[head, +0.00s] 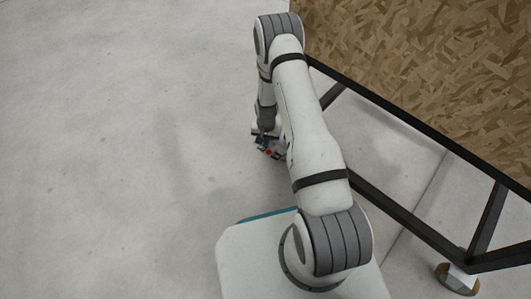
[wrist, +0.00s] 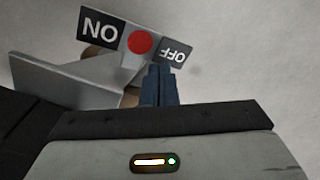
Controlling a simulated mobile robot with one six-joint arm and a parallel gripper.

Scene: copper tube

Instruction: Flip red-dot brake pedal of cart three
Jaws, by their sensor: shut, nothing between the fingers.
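The brake pedal (wrist: 107,72) is a light grey bracket at the top left of the wrist view. Its plate carries a red dot (wrist: 140,42) between a dark ON label (wrist: 100,30) and a grey OFF label (wrist: 175,53), both upside down. My gripper (wrist: 160,72) is shut and empty, its dark blue fingertips just below the red dot and OFF label in the picture. I cannot tell whether they touch the pedal. In the head view, the red dot (head: 269,152) shows small beside my gripper (head: 262,143), low near the floor.
The cart has a black metal frame (head: 405,215) and a chipboard panel (head: 430,60), right of my arm. A caster (head: 457,277) stands at the lower right. The grey concrete floor (head: 110,150) is clear to the left.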

